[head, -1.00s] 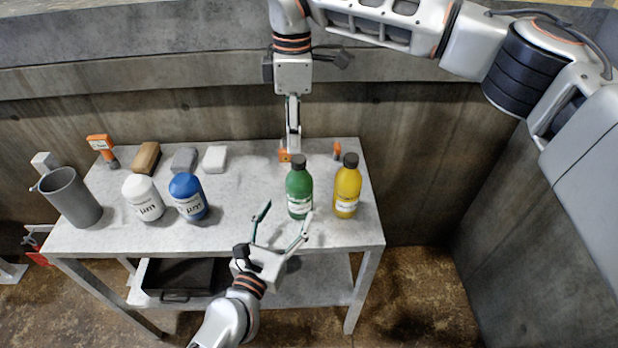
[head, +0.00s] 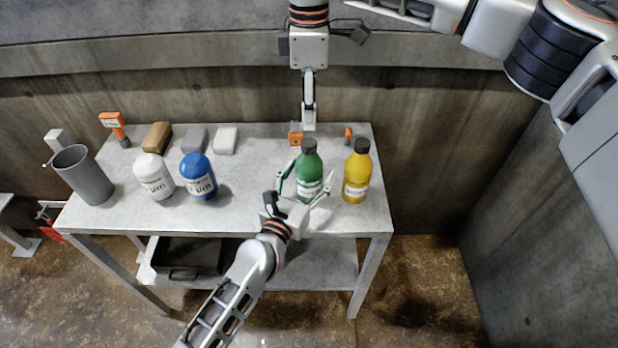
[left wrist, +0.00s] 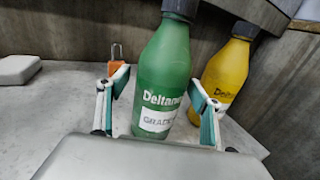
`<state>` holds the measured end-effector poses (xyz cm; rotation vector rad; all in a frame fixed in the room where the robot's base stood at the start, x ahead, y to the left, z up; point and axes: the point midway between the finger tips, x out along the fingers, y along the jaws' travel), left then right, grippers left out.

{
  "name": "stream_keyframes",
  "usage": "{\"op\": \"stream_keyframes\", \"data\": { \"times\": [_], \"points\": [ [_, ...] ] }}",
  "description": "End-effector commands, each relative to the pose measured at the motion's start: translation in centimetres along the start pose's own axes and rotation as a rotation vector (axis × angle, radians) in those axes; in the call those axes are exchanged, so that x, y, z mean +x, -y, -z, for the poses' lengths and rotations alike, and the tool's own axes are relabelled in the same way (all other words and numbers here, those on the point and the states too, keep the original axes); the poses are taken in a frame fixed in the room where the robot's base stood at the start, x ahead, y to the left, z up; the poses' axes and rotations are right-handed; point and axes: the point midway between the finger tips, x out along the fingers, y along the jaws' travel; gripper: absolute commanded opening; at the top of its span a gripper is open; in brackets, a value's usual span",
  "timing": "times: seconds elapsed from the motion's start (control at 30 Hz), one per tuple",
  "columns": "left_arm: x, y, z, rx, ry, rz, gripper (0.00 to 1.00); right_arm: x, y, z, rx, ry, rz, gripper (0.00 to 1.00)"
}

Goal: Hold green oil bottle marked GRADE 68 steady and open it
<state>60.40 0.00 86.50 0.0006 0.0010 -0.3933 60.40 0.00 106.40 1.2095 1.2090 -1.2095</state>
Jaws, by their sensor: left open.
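The green oil bottle (head: 309,172) with a dark cap (head: 309,146) stands upright near the table's front right. In the left wrist view the bottle (left wrist: 165,80) shows a label reading "GRADE"; the number is hidden. My left gripper (head: 305,183) is open, with one finger on each side of the bottle's body. In the left wrist view (left wrist: 160,97) a gap shows at the left finger; contact at the right finger is unclear. My right gripper (head: 308,112) points down behind and above the cap, apart from it. Its fingers show edge-on, so their opening cannot be told.
A yellow bottle (head: 356,175) stands close on the right of the green one. Blue (head: 198,177) and white (head: 154,178) bottles, several blocks and a grey cup (head: 83,175) are on the left. The table (head: 250,190) left of the green bottle is clear.

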Motion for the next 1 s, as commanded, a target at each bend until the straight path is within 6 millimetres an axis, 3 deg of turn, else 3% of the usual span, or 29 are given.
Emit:
{"op": "stream_keyframes", "data": {
  "times": [0.13,0.17,0.4,0.57,1.0],
  "points": [
    [-0.01,-0.01,0.00,0.000,0.000,0.000,0.65,0.01,0.01,0.01,0.000,0.000,0.000,0.37],
    [-0.02,-0.01,0.00,0.000,0.000,0.000,0.60,0.01,0.01,0.01,0.000,0.000,0.000,0.37],
    [-0.03,0.00,0.00,0.000,0.000,0.000,0.00,0.01,0.01,0.02,-0.001,0.000,0.000,0.37],
    [-0.04,0.01,0.01,0.000,0.000,0.000,0.00,-0.06,0.02,0.08,0.033,0.003,-0.003,0.37],
    [-0.05,0.02,0.02,-0.001,0.000,0.000,0.00,0.11,-0.01,-0.02,0.377,0.001,-0.001,0.37]
  ]
}}
